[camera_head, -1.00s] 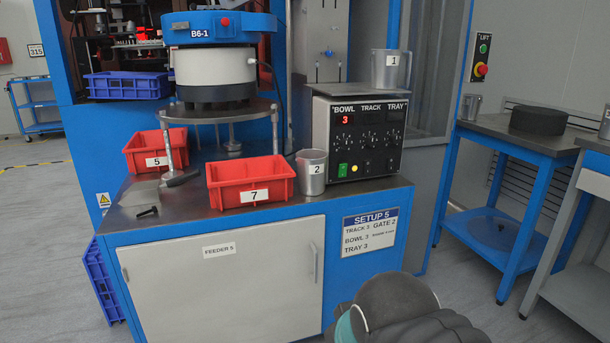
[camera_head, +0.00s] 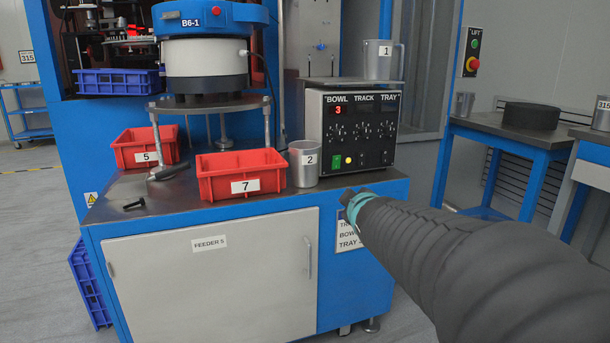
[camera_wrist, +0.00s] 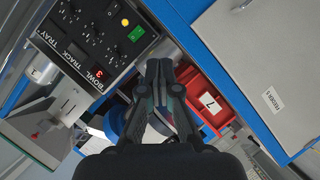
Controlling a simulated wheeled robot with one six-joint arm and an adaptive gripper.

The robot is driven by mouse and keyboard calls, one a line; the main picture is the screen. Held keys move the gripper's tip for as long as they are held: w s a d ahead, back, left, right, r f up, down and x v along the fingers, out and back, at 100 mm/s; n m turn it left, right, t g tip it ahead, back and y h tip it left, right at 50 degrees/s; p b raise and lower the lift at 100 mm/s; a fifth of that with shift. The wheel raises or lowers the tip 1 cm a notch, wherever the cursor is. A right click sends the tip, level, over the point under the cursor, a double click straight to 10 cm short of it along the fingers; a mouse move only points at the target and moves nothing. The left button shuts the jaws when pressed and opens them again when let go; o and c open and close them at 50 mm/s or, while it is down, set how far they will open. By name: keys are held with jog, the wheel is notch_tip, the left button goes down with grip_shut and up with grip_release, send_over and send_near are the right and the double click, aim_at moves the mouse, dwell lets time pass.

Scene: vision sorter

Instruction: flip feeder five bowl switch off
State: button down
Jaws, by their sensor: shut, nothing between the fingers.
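The control box (camera_head: 352,130) stands on the feeder five cabinet top, with columns labelled BOWL, TRACK and TRAY. A red 3 is lit under BOWL. A green switch (camera_head: 336,162) sits low in the BOWL column, beside a yellow light (camera_head: 348,160). In the wrist view the box (camera_wrist: 95,40) appears rotated, with the green switch (camera_wrist: 136,33) at upper left of my fingers. My gripper (camera_wrist: 160,72) is shut and empty, apart from the panel in that view. In the head view my arm comes from the lower right, its end below the box; the fingers are not clear.
A metal cup marked 2 (camera_head: 305,165) stands just left of the box. Red bins 7 (camera_head: 241,186) and 5 (camera_head: 145,148) are further left. Cup 1 (camera_head: 378,60) stands on the plate above the box. The bowl feeder B6-1 (camera_head: 205,60) is at upper left.

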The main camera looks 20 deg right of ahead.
aim_at(336, 159)
jog(key=w+d+f+n+t+y+b, duration=0.2)
jog(key=w+d+n+t+y+b, duration=0.2)
jog(key=w+d+n, duration=0.4)
jog(key=w+n+t, duration=0.1)
jog(key=w+n, duration=0.2)
jog(key=shift+d+t+y, duration=0.25)
jog(key=shift+t+y, duration=0.05)
jog(key=shift+t, duration=0.1)
jog(key=shift+r, duration=0.1)
jog(key=w, duration=0.4)
jog(key=w+r, duration=0.1)
jog(key=w, duration=0.8)
jog(key=shift+w+a+r+p, duration=0.3)
jog(key=shift+w+r, duration=0.05)
jog(key=shift+w, duration=0.05)
